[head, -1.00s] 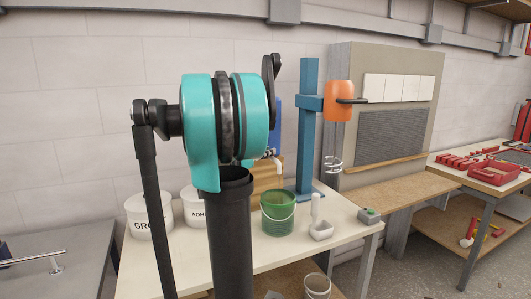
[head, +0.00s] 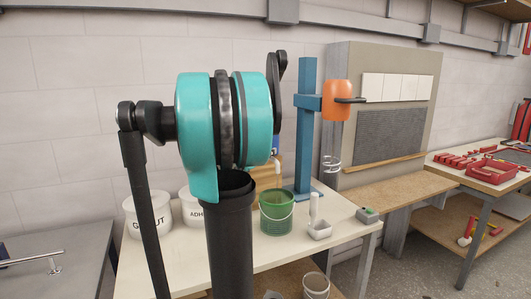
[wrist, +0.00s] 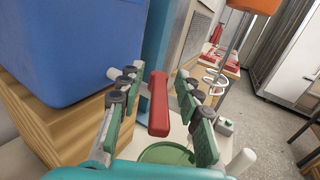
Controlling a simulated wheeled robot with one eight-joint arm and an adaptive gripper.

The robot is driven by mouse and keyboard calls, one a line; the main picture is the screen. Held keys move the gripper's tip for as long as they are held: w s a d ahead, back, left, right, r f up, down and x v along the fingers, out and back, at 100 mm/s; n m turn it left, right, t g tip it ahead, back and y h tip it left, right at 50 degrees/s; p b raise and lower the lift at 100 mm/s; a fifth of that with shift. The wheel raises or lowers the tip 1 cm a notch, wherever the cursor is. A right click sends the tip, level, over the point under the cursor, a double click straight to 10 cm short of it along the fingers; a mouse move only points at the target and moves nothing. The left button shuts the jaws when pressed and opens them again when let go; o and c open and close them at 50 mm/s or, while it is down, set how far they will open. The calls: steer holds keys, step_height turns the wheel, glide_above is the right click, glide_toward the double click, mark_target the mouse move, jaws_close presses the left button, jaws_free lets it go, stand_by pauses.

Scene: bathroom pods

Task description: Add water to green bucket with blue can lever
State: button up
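The blue can (wrist: 80,45) fills the upper left of the wrist view, standing on a wooden block (wrist: 60,125). A red lever (wrist: 158,105) sits beside it, between the two fingers of my gripper (wrist: 157,74). My gripper is open, with a finger on each side of the lever and gaps visible. The green bucket (head: 276,212) stands on the table in the head view. Its green round shape (wrist: 165,153) shows low in the wrist view, partly covered by my gripper.
A blue post (head: 304,130) holding an orange mixer (head: 336,99) rises close behind the green bucket. A small green-buttoned box (head: 367,214) is at the right.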

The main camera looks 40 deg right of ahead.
steer(key=v, duration=1.2)
steer(key=shift+c, duration=0.3)
